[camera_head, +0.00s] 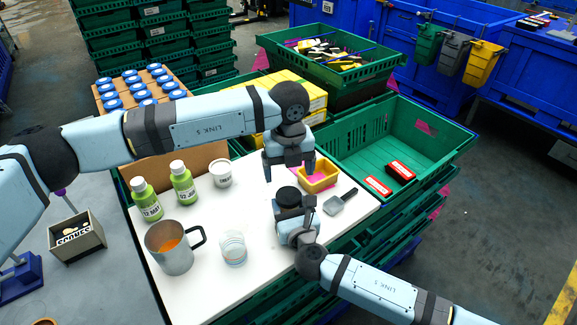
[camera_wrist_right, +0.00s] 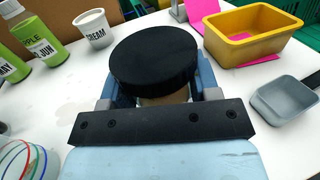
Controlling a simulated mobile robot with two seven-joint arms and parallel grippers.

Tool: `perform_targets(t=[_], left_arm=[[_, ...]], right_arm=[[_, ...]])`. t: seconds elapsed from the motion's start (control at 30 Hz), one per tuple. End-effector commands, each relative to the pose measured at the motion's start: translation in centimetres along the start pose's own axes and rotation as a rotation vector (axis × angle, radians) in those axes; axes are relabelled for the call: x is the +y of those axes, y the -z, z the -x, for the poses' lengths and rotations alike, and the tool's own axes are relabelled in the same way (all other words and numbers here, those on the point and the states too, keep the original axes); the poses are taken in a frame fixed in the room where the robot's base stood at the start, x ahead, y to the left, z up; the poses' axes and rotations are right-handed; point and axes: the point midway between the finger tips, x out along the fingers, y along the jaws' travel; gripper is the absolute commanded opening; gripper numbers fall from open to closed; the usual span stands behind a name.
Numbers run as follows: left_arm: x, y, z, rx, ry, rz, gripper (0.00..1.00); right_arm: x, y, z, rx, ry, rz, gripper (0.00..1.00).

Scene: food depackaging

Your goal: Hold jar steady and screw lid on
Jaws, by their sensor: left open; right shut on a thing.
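The jar (camera_wrist_right: 162,100) stands upright on the white table, and only a small tan strip of it shows below its lid in the right wrist view. A wide black lid (camera_wrist_right: 155,55) sits on top of it; I cannot tell how tightly. The lid also shows in the head view (camera_head: 288,196). My right gripper (camera_head: 293,225) is shut on the jar from the front, below the lid. My left gripper (camera_head: 289,173) is open and empty, pointing down just behind and above the lid, apart from it.
A yellow bin (camera_head: 318,182) and a grey scoop (camera_head: 335,205) lie right of the jar. A striped glass (camera_head: 233,249), a metal pitcher (camera_head: 172,252), a cream cup (camera_head: 221,174) and green bottles (camera_head: 183,186) stand left. A green crate (camera_head: 440,150) adjoins the table's right.

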Motion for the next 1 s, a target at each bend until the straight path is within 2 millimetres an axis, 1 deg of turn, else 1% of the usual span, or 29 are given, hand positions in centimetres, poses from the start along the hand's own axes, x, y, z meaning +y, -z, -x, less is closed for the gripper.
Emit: perform_targets(t=[0.3,0.5,0.67,0.9,0.93,0.97,1.0], left_arm=[[0.0,0.1,-4.6,0.003,0.000,0.001,0.85],[0.0,0.1,-6.9,0.002,0.000,0.000,0.85],[0.0,0.1,-7.5,0.001,0.001,-0.001,0.85],[0.0,0.0,-7.6,0.001,0.001,0.000,0.85],[0.0,0.0,-7.6,0.001,0.001,0.000,0.81],[0.0,0.0,-7.6,0.001,0.001,0.000,0.74],[0.0,0.0,-7.6,0.001,0.001,0.000,0.65]], right_arm=[[0.0,0.0,0.0,0.000,0.000,0.000,0.00],[0.0,0.0,0.0,0.000,0.000,0.000,0.00],[0.0,0.0,0.0,0.000,0.000,0.000,0.00],[0.0,0.0,0.0,0.000,0.000,0.000,0.00],[0.0,0.0,0.0,0.000,0.000,0.000,0.00],[0.0,0.0,0.0,0.000,0.000,0.000,0.00],[0.0,0.0,0.0,0.000,0.000,0.000,0.00]])
